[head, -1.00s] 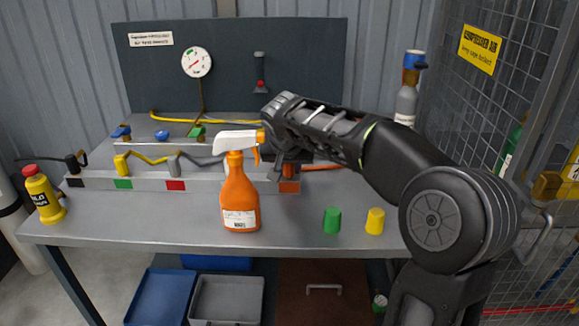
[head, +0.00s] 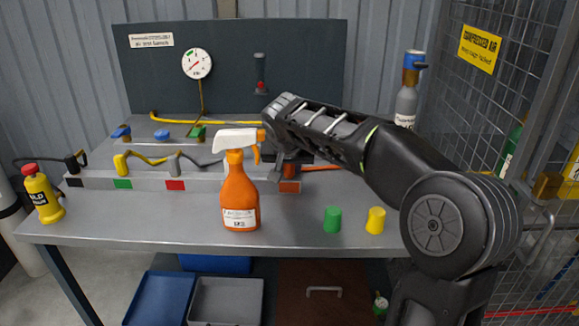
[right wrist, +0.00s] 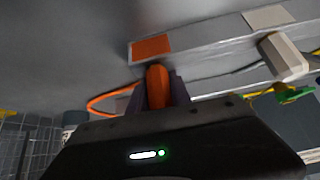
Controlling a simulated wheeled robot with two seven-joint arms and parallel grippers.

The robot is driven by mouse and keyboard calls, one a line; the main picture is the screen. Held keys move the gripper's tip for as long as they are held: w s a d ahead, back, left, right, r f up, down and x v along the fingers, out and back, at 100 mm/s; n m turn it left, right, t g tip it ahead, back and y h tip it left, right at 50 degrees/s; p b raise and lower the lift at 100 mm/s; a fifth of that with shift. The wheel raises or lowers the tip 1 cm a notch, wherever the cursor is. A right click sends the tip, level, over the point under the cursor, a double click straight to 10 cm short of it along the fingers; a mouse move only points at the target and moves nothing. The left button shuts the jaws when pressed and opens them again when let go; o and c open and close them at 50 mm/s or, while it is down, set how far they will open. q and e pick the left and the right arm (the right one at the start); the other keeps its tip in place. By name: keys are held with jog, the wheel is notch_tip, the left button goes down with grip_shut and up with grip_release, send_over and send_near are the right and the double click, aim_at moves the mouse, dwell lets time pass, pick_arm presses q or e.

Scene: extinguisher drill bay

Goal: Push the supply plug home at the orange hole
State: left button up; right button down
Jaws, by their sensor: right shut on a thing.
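My right gripper (head: 284,172) is over the right end of the grey rail (head: 210,183), just above the orange patch (head: 290,187). It is shut on the orange supply plug (right wrist: 157,86), which shows between its fingers in the right wrist view. The orange patch (right wrist: 151,48) shows there on the rail face, close beyond the plug. An orange cable (head: 322,168) runs off to the right of the gripper. The orange hole is hidden by the plug and fingers, and I cannot tell how deep the plug sits. My left gripper is not in view.
An orange spray bottle (head: 239,195) stands close in front of the gripper. Yellow (head: 135,160) and grey (head: 185,162) plugs with cables are at the rail's green and red patches. Green (head: 332,219) and yellow (head: 376,220) caps stand at the front right.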

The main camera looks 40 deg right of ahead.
jog(key=shift+s+f+g, duration=0.15)
jog(key=shift+s+f, duration=0.05)
jog(key=shift+f, duration=0.3)
jog(key=shift+s+f+g, duration=0.15)
jog(key=shift+f, duration=0.3)
jog(key=c, duration=1.1)
grip_release()
jog(key=shift+w, duration=0.1)
jog(key=shift+f, duration=0.1)
jog(key=shift+a+r, duration=0.2)
jog(key=shift+r, duration=0.45)
jog(key=p+v, duration=0.1)
jog(key=v, duration=0.7)
jog(key=shift+w+r, duration=0.15)
jog(key=shift+w, duration=0.05)
jog(key=shift+r, duration=0.1)
